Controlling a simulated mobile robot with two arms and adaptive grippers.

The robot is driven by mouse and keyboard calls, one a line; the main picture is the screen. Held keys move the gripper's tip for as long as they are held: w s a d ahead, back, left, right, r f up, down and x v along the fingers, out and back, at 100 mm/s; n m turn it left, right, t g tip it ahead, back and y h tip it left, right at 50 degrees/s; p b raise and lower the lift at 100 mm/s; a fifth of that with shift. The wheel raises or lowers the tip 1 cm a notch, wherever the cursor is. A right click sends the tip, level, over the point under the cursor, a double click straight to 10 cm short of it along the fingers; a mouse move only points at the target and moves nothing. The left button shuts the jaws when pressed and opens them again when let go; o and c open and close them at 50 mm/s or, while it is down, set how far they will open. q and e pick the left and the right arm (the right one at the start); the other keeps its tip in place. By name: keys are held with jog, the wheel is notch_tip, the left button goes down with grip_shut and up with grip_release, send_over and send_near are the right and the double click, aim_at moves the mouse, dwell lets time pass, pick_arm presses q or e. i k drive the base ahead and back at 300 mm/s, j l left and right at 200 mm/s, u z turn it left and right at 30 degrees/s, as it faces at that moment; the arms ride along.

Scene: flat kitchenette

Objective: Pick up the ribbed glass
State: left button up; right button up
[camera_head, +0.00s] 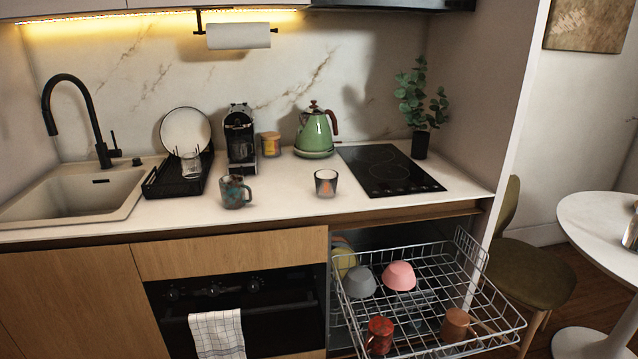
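A clear glass (190,165) stands in the black dish rack (165,188), in front of a white plate; faint upright lines show on it, but it is too small to be sure of ribs. A short smoky glass (325,183) with something pale inside stands near the counter's front edge, left of the cooktop; I see no clear ribs on it. Part of a dark tumbler-like object (631,234) shows on the white table at the right edge, cut off by the frame. Neither of my grippers is in view.
A patterned mug (235,191), coffee machine (240,138), candle jar (270,144) and green kettle (315,132) stand on the counter. The pulled-out wire dishwasher rack (487,285), holding bowls and mugs, juts out below. The front counter between mug and smoky glass is clear.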

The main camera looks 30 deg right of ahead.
aim_at(326, 181)
jog(key=z, duration=1.85)
jog(key=i+j+z, duration=0.1)
jog(key=j+z, duration=0.3)
jog(key=j, duration=0.25)
jog(key=j+z, duration=0.4)
jog(key=j, duration=0.2)
